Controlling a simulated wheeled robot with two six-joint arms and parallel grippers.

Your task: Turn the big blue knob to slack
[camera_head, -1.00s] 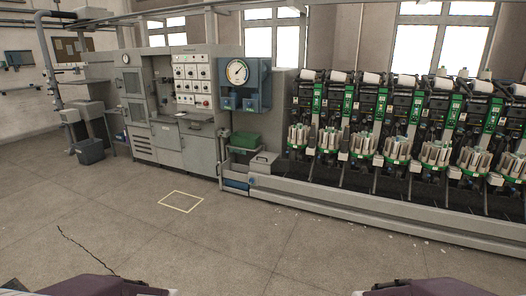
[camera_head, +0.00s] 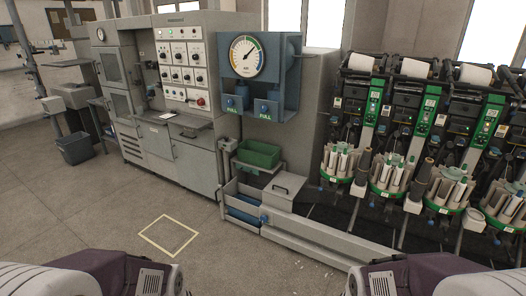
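A blue panel (camera_head: 293,80) carries a round white dial gauge (camera_head: 246,57) with a coloured scale. Below the gauge hang two blue knob-like fittings, a left one (camera_head: 238,103) and a right one (camera_head: 267,107), with small green-yellow lettering on or under them. A small round blue knob (camera_head: 263,219) also shows low on the machine's front end, by the grey box. I cannot tell from this distance which is the big blue knob, or how any is set. Parts of both my arms show at the bottom corners; neither gripper's fingers are in view.
A grey control cabinet (camera_head: 199,160) with switches stands left of the gauge panel. A green bin (camera_head: 258,153) and a lidded grey box (camera_head: 284,190) sit below it. Winding units (camera_head: 392,130) line the right. Open floor with a yellow marked square (camera_head: 168,235) lies in front.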

